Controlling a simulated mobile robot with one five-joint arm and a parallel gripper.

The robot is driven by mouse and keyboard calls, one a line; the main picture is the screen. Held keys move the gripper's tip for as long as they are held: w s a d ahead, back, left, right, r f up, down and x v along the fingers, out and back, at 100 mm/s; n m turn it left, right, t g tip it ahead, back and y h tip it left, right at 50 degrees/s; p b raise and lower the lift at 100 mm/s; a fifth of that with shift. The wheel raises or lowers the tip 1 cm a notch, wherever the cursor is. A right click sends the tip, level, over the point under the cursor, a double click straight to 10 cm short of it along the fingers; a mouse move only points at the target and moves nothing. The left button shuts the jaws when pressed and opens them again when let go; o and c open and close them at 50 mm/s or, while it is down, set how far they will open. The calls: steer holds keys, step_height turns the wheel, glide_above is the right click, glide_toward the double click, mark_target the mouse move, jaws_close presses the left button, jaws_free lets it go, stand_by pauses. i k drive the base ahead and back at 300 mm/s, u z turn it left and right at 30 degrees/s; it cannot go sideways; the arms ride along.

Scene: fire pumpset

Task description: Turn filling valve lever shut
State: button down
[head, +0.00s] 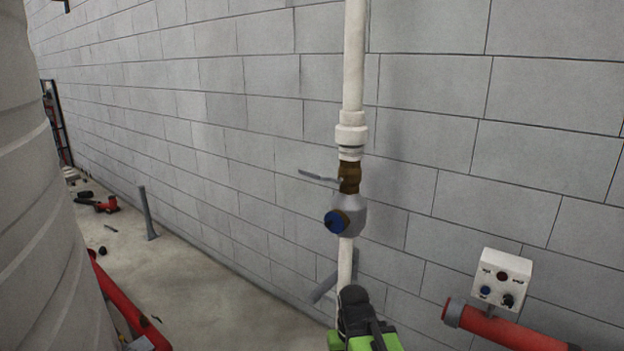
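The filling valve is a brass body (349,177) on a white vertical pipe (353,60) in front of the block wall. Its thin grey lever (318,176) sticks out to the left of the brass body, nearly level and crosswise to the pipe. Just below is a grey fitting with a blue round face (337,221). My gripper (354,298), black with green parts behind it, is at the bottom centre, below the valve in the picture and apart from the lever. Its fingertips cannot be made out, so its opening is unclear.
A large ribbed light tank (40,200) fills the left edge. A white control box (502,279) and a red pipe (505,328) are at lower right. Another red pipe (118,300) is at lower left. A grey post (147,213) stands on the floor. Space left of the lever looks clear.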

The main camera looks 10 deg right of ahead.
mark_target(302, 173)
steer(key=u, duration=0.35)
steer(key=i, duration=0.85)
steer(key=u, duration=0.6)
steer(key=i, duration=0.7)
steer(key=u, duration=0.1)
